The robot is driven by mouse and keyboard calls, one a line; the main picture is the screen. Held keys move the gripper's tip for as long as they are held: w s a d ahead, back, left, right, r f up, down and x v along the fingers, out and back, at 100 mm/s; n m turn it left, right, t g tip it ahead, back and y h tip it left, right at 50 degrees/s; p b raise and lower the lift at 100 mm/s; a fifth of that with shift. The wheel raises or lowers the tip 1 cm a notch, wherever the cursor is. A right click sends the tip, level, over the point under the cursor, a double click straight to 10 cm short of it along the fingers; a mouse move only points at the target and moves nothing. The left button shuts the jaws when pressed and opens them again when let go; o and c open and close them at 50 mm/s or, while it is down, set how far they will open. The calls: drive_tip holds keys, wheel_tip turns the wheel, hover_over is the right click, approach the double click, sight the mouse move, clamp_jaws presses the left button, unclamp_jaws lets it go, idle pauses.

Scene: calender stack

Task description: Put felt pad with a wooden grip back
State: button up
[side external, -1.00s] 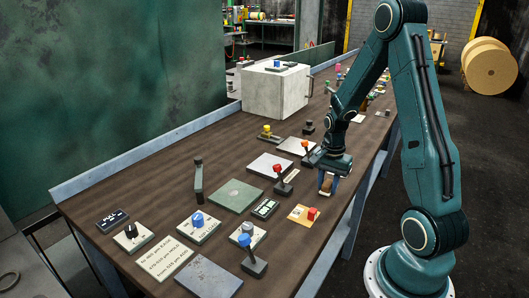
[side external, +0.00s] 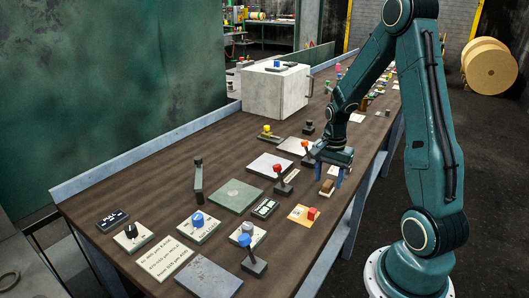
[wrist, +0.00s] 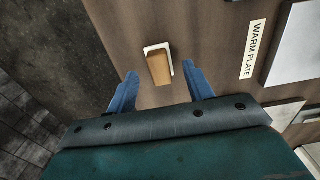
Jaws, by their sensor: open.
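The felt pad with a wooden grip (side external: 327,187) rests on the bench top near its right-hand edge. In the wrist view, its tan wooden grip (wrist: 159,69) stands on a white pad whose edge shows around it. My gripper (side external: 330,176) is open and empty just above the pad. In the wrist view, my gripper's two blue fingers (wrist: 159,72) are spread on either side of the grip, apart from it.
A WARM PLATE label (wrist: 253,48) and a pale plate (wrist: 292,42) lie to the right in the wrist view. A red-knobbed lever (side external: 279,177) and an orange card with a red button (side external: 304,214) stand nearby. The bench edge drops off beside the pad.

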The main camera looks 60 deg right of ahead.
sight(327, 184)
wheel_tip(327, 184, up, 10)
drive_tip(key=shift+f, duration=0.2)
drive_tip(key=shift+a, duration=0.1)
idle(0.7)
drive_tip(key=s+a+r+n+t+h, duration=0.1)
drive_tip(key=a+r+n, duration=0.35)
drive_tip(key=a, duration=0.25)
drive_tip(key=s+a+r+n+t, duration=0.1)
drive_tip(key=a+r+n+t, duration=0.1)
drive_tip(key=a+r+n, duration=0.4)
drive_tip(key=s+a+r+n+t+y, duration=0.1)
drive_tip(key=s+a+n+t, duration=0.1)
drive_tip(key=s+a+n, duration=0.5)
drive_tip(key=shift+s+a+r+t, duration=0.2)
drive_tip(key=shift+a+t, duration=0.1)
drive_tip(key=shift+a, duration=1.25)
drive_tip(key=shift+n, duration=0.25)
